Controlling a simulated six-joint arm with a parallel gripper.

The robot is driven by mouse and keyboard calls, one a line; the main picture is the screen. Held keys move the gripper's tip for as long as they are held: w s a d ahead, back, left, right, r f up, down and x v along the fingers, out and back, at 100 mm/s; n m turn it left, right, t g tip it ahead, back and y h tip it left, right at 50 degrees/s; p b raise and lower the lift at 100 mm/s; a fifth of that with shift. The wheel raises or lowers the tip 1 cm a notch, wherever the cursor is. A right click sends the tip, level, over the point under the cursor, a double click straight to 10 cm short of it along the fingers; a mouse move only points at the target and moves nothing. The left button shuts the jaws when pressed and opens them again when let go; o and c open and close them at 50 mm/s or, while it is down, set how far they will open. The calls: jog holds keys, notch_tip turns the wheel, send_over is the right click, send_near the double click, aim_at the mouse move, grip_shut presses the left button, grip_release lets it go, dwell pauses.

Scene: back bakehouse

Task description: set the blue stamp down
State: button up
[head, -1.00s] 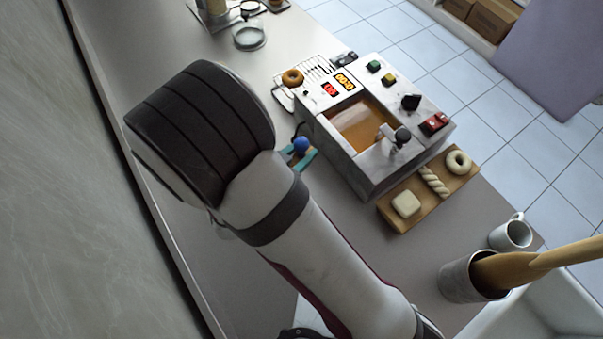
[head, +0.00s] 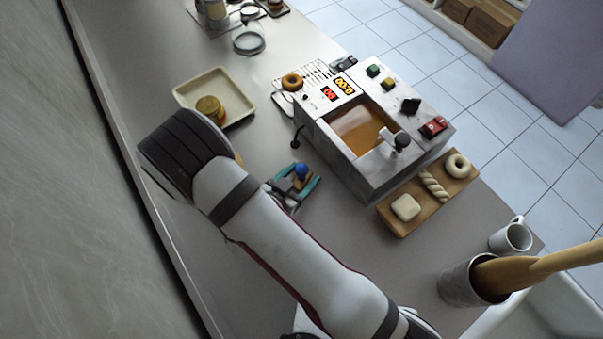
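The blue stamp (head: 302,170) shows as a round blue knob at the teal fingers of my gripper (head: 296,184), left of the fryer. My gripper is shut on it and holds it over the grey counter. The stamp's lower part is hidden by the gripper, so I cannot tell whether it touches the counter.
A fryer (head: 352,172) of oil stands right of my gripper. A cream tray (head: 240,88) with a round golden-brown item (head: 209,108) lies behind my arm. Bare counter surrounds the gripper.

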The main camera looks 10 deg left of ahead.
jog(key=shift+r, duration=0.1)
jog(key=shift+s+a+r, duration=0.2)
jog(key=shift+s+r, duration=0.05)
jog(key=v, duration=1.1)
jog(key=shift+s, duration=0.1)
jog(key=w+a+g+y, duration=0.1)
jog(key=w+a+m+g+y, duration=0.1)
jog(key=w+a+y, duration=0.1)
jog(key=shift+w+a+r+m+g, duration=0.15)
jog(key=shift+w+r+m+g, duration=0.1)
jog(key=shift+r+m+g, duration=0.1)
notch_tip(320, 180, up, 11)
jog(key=w+d+n+g+y, duration=0.1)
jog(key=g+y, duration=0.4)
jog(key=y, duration=0.2)
jog(key=s+d+r+g+h, duration=0.1)
jog(key=s+d+r+g, duration=0.1)
jog(key=s+d, duration=0.5)
jog(key=s+d+r+g+h, duration=0.2)
jog(key=s+d, duration=0.4)
jog(key=d, duration=0.6)
jog(key=shift+s+h, duration=0.3)
jog(key=shift+s, duration=0.1)
